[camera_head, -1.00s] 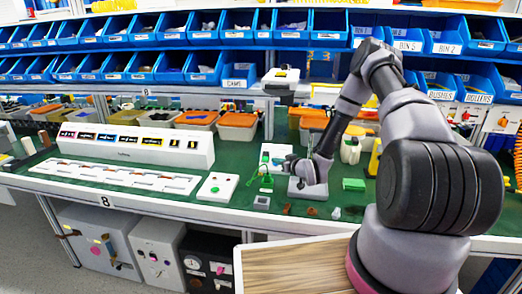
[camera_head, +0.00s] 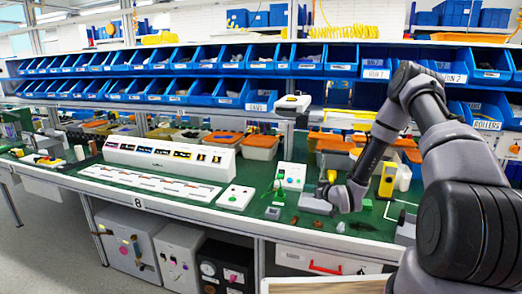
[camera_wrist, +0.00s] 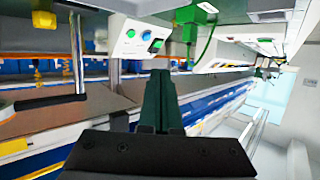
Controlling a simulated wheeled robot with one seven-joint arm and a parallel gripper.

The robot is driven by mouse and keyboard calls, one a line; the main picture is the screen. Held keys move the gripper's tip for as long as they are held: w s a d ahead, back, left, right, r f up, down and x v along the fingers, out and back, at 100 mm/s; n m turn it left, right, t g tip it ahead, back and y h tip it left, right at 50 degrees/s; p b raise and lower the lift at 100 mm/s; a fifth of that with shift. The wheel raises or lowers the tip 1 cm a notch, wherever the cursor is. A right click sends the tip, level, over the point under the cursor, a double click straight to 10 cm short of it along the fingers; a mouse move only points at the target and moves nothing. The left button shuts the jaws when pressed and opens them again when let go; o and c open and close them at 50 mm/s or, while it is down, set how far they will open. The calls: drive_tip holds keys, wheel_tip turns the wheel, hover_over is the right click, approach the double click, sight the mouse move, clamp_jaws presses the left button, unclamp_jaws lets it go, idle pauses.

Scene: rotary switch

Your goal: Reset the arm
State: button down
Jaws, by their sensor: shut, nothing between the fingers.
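My gripper (camera_head: 325,189) is above the green bench top, to the right of a green fixture. In the wrist view its dark fingers (camera_wrist: 160,92) are together, with nothing seen between them. A white control box (camera_head: 291,176) stands on the bench to the left of and behind my gripper. In the wrist view the box (camera_wrist: 140,40) lies beyond the fingertips, with round green and blue parts and a green square on its face. The fingers look apart from it. I cannot tell which part is the rotary switch.
The green fixture (camera_head: 278,187) stands close to the left of my gripper. A flat white box (camera_head: 236,197) with a green button is farther left. A yellow item (camera_head: 388,180) stands to the right. Blue bins (camera_head: 310,60) line the shelves above the bench.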

drive_tip(key=d+r+g+h, duration=0.2)
drive_tip(key=d+r+h, duration=0.15)
drive_tip(key=r, duration=0.95)
drive_tip(key=s+d+r+m+g+h, duration=0.15)
drive_tip(key=s+r, duration=0.25)
drive_tip(key=r, duration=0.4)
drive_tip(key=s+d+r+m, duration=0.2)
drive_tip(key=s+d+r, duration=0.15)
drive_tip(key=r, duration=0.45)
drive_tip(key=s+a+r+m+g, duration=0.1)
drive_tip(key=s+r, duration=0.3)
drive_tip(key=s, duration=0.6)
drive_tip(key=s+a+r+m+g, duration=0.1)
drive_tip(key=s+r, duration=0.4)
drive_tip(key=s, duration=0.5)
drive_tip(key=s+a+r+m+g+y, duration=0.1)
drive_tip(key=s+r+m, duration=0.2)
drive_tip(key=s, duration=0.8)
drive_tip(key=shift+a+r, duration=0.35)
drive_tip(key=shift+r, duration=0.35)
